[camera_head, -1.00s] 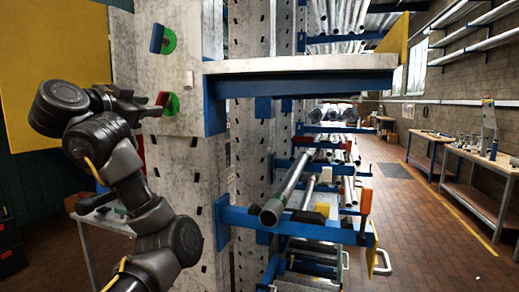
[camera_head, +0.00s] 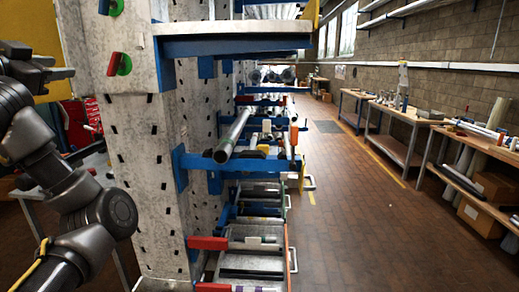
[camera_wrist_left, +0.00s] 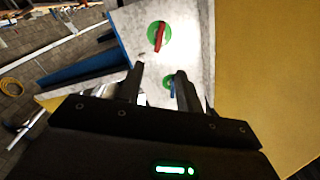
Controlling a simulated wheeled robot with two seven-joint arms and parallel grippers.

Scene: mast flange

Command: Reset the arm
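My left gripper (camera_head: 62,73) is at the left edge of the head view, left of a red handle (camera_head: 112,64) on a green disc (camera_head: 125,64). A clear gap separates them. My right gripper is in no view.
A rack with a blue-edged shelf (camera_head: 232,45) and a metal tube (camera_head: 233,137) on blue arms stands right of the upright. The brick floor (camera_head: 345,230) is open on the right. Workbenches (camera_head: 420,118) line the right wall. A red cabinet (camera_head: 78,122) stands behind my arm.

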